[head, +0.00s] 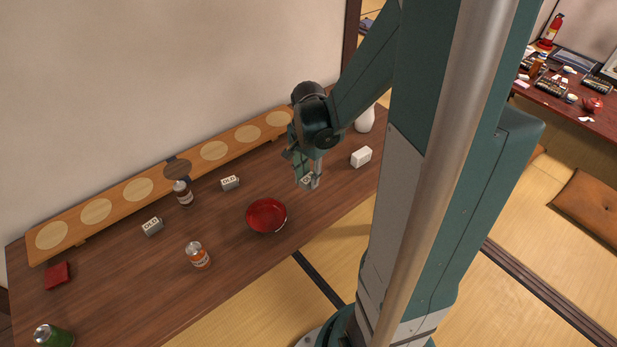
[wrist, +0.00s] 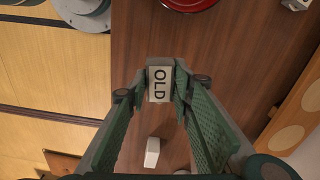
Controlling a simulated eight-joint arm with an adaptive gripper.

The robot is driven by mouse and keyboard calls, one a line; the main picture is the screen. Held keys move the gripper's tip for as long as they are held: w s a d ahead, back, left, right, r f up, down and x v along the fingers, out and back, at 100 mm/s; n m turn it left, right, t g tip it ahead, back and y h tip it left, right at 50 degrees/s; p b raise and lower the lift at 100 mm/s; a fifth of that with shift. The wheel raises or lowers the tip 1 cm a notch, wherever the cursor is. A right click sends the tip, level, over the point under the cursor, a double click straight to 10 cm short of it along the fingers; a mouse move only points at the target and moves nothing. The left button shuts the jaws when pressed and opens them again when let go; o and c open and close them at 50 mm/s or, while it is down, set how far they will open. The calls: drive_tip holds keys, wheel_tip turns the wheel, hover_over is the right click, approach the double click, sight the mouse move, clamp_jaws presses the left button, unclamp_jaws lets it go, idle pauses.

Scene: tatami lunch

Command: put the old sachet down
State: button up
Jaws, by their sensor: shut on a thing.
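The old sachet (head: 307,182) is a small pale block with "OLD" printed in dark letters. My gripper (head: 309,177) is shut on it, over the dark wooden table (head: 225,230) to the right of the red bowl. In the wrist view, the sachet (wrist: 159,84) sits between the two green fingertips (wrist: 160,76), its label facing the camera. I cannot tell whether its underside touches the table. Two similar grey blocks marked "OLD" stand on the table, one (head: 230,183) left of the bowl and one (head: 152,227) farther left.
The red bowl (head: 266,216) is close on the left. A white block (head: 361,157) and a white vase (head: 365,121) stand to the right. A long board with pale discs (head: 138,189) runs along the wall.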

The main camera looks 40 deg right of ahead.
wheel_tip(320, 180, up, 4)
drive_tip(key=m+p, duration=0.1)
drive_tip(key=p, duration=0.5)
hover_over(267, 220)
drive_tip(key=d, duration=0.2)
drive_tip(key=shift+a+f+m, duration=0.1)
drive_tip(key=shift+a+m, duration=0.2)
drive_tip(key=shift+a, duration=0.7)
drive_tip(key=shift+f, duration=0.15)
drive_tip(key=shift+f+b, duration=3.65)
drive_tip(key=shift+f, duration=1.7)
drive_tip(key=o, duration=0.8)
